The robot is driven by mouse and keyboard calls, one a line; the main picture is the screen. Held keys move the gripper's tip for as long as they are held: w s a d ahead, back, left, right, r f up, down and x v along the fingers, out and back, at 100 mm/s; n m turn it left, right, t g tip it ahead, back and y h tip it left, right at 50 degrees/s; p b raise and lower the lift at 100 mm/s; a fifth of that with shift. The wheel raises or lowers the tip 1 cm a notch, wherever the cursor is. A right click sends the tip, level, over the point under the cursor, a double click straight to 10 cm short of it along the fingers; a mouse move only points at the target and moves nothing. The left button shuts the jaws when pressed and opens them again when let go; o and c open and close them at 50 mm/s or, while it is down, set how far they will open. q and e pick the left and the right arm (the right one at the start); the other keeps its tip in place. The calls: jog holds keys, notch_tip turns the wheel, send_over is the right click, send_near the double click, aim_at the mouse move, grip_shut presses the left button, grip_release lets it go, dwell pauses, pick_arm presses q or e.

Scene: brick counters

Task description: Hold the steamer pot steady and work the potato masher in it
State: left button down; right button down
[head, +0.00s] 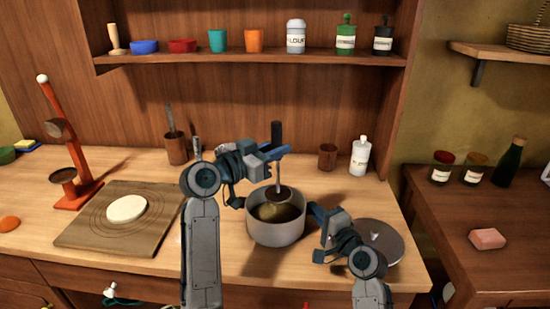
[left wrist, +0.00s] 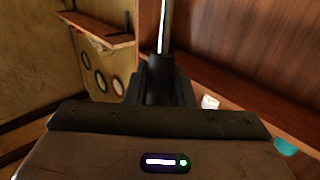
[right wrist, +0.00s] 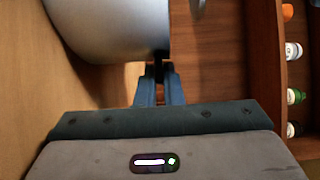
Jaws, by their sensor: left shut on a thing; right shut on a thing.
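The grey steamer pot (head: 276,233) stands on the wooden counter, with something yellowish inside. The potato masher (head: 277,134) is upright over the pot, its dark handle on top and its round head at the pot's mouth. My left gripper (head: 280,152) is shut on the masher at the handle; the shaft also shows in the left wrist view (left wrist: 164,28). My right gripper (head: 314,212) is shut on the pot at its right side. In the right wrist view the pot's wall (right wrist: 108,28) fills the upper left, and the gripped part is mostly hidden between the fingers.
A round grey disc (head: 378,240) lies right of the pot, partly behind my right arm. A board with pale dough (head: 127,208) lies left. A brown cup (head: 327,157) and white bottle (head: 361,156) stand behind. A shelf (head: 250,61) hangs above.

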dwell(0.5)
pick_arm(q)
jog(key=w+r, duration=0.2)
jog(key=w, duration=0.2)
pick_arm(e)
jog(key=shift+f, duration=0.1)
pick_arm(q)
jog(key=shift+s+a+f, duration=0.1)
jog(key=shift+a+f, duration=0.05)
jog(key=shift+f, duration=1.65)
jog(key=shift+w+a+f, duration=0.1)
jog(key=shift+a+f, duration=0.05)
jog(key=shift+f, duration=1.7)
jog(key=shift+s+a+f, duration=0.1)
jog(key=shift+a+f, duration=0.05)
jog(key=shift+f, duration=1.65)
jog(key=shift+f, duration=0.15)
jog(key=shift+f, duration=0.95)
jog(key=shift+r, duration=1.05)
